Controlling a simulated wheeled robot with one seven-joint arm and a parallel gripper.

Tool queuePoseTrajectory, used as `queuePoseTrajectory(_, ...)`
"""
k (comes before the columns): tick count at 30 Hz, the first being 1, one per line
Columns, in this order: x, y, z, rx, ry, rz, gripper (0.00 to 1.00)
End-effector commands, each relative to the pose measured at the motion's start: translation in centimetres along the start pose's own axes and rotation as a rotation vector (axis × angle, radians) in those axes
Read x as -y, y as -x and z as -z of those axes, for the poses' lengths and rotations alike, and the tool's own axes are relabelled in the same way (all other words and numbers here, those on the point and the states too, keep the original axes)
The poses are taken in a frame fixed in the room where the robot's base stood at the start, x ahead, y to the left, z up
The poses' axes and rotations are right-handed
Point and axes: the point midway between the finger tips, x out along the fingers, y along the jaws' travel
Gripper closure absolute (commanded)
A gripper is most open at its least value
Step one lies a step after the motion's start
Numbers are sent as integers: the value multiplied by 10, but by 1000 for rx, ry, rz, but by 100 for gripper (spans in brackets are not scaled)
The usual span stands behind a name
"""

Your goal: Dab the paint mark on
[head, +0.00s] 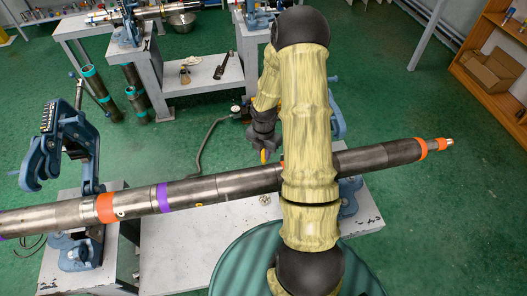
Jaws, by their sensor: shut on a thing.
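A long dark steel pipe (225,184) lies across the view, rising to the right, with orange and purple bands. My gripper (262,149) is just behind the pipe, left of my forearm, pointing down. It is shut on a small yellow thing (264,157), which looks like a paint stick. Its tip is close to the pipe's far side; I cannot tell whether they touch. My arm hides part of the pipe.
A blue vise (68,140) stands at the left; another (348,200) is partly hidden by my arm. A pale worktop (190,245) lies below the pipe. Behind are a bench (205,75) with a brush, upright pipes (97,85) and a wooden shelf (490,85). Green floor is clear at right.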

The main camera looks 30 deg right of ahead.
Motion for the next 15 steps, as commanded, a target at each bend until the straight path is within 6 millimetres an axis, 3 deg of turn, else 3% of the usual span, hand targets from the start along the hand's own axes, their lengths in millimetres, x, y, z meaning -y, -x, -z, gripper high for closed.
queuePoseTrajectory(3,0,-16,0,0,0,0,100)
queuePoseTrajectory(15,0,-46,0,0,0,1,100)
